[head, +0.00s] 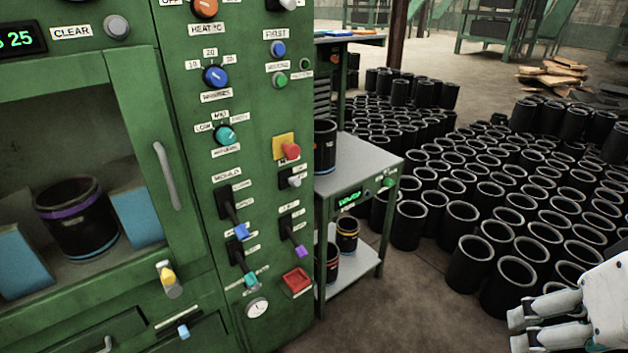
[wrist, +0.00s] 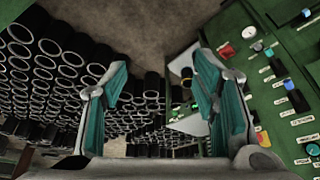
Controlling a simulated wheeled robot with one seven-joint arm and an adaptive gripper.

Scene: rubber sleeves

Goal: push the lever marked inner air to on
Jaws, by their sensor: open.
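The green machine panel (head: 265,215) carries several levers with small labels, too small to read for inner air, so I cannot tell which one bears it. A blue-tipped lever (head: 240,230), a teal-tipped lever (head: 250,280), a purple-tipped lever (head: 299,250) and a white-tipped lever (head: 294,181) show on it. The first three tilt downward with tips out from the panel. My gripper (head: 517,331) is at the lower right of the head view, well apart from the panel. In the wrist view my gripper (wrist: 160,80) is open and empty, its teal-padded fingers spread, with the panel to the right.
A door handle (head: 166,175), yellow knob (head: 168,279), red emergency button (head: 291,151) and red square switch (head: 297,281) are near the levers. A small grey table (head: 375,155) stands beside the machine. Many black sleeves (head: 465,225) fill the floor behind. Bare floor lies in front.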

